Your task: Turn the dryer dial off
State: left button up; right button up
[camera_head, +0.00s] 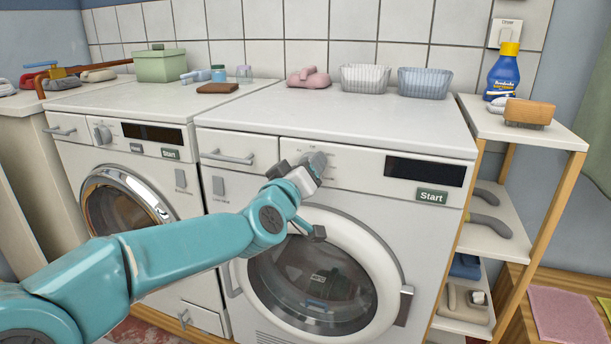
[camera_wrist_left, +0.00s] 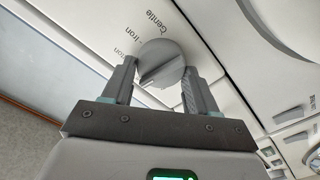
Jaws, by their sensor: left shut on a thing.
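The dryer (camera_head: 225,235) is the white front-loader on the right, with a round door, a dark display and a Start button (camera_head: 431,197). Its grey dial (camera_head: 318,160) sits on the front panel, mostly covered by my left gripper (camera_head: 305,168) in the head view. In the left wrist view the dial (camera_wrist_left: 162,62) shows between the two fingers of my left gripper (camera_wrist_left: 160,84), with labels such as "Iron" and "Gentle" around it. The fingers are shut on the dial. The pointer's exact setting is hard to tell. My right gripper is not in view.
A second white machine (camera_head: 80,150) with a chrome door and its own dial (camera_head: 103,134) stands to the left. Baskets (camera_head: 425,82), pink slippers (camera_head: 308,78) and a green box (camera_head: 160,65) stand on top. A wooden shelf (camera_head: 545,190) is close on the right.

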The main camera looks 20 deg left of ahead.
pick_arm(q)
jog(key=shift+f+n+b, duration=0.1)
jog(key=shift+n+b, duration=0.25)
jog(key=shift+n, duration=0.55)
jog(key=o, duration=1)
jog(key=s+p, duration=0.2)
jog(key=s, duration=1.4)
jog(key=shift+s+a, duration=0.2)
jog(key=shift+a, duration=0.1)
